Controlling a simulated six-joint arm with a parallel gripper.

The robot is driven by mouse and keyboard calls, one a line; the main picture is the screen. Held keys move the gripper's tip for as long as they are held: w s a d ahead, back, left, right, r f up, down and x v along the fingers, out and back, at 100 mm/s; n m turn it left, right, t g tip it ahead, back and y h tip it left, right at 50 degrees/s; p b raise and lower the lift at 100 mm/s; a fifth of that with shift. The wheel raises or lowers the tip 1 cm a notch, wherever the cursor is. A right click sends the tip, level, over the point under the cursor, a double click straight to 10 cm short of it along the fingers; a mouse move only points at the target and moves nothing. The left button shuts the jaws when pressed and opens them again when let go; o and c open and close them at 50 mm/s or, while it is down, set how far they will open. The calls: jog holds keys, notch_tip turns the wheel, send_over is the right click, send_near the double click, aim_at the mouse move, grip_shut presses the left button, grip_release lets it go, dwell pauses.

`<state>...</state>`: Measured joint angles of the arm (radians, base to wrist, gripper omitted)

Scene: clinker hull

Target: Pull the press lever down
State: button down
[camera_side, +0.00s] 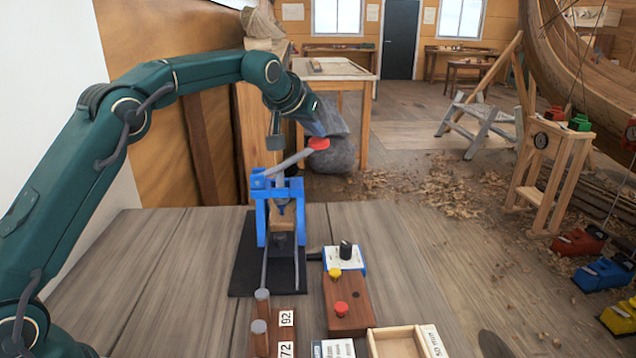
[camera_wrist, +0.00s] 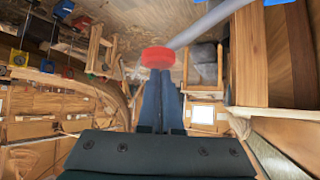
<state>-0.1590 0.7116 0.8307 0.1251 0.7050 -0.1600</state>
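The press (camera_side: 281,205) is a blue frame on a black base plate on the wooden table. Its grey lever (camera_side: 293,161) slopes up to the right and ends in a red knob (camera_side: 319,143). In the wrist view the red knob (camera_wrist: 158,57) covers the fingertips, with the grey lever (camera_wrist: 210,22) running to the upper right. My gripper (camera_side: 317,131) is just above the knob, its fingers (camera_wrist: 160,80) together. They look shut and not around the knob. I cannot tell whether they touch it.
In front of the press are a small white-topped box with a black knob (camera_side: 346,250), a brown block with a red button (camera_side: 341,308), and an open wooden tray (camera_side: 397,342). Grey-topped pegs (camera_side: 259,327) stand at the front left. The table's right side is mostly clear.

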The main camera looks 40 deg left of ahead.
aim_at(321, 149)
jog(key=shift+d+f, duration=0.1)
jog(key=shift+f, duration=0.15)
jog(key=shift+w+d+f, duration=0.15)
jog(key=shift+w+f, duration=0.05)
jog(key=shift+f, duration=0.25)
jog(key=shift+w+d+f, duration=0.15)
jog(key=shift+f, duration=0.45)
jog(key=shift+w+d+f, duration=0.2)
jog(key=shift+f, duration=0.95)
jog(key=shift+w+d+f, duration=0.1)
jog(key=shift+f, duration=0.95)
dwell(0.3)
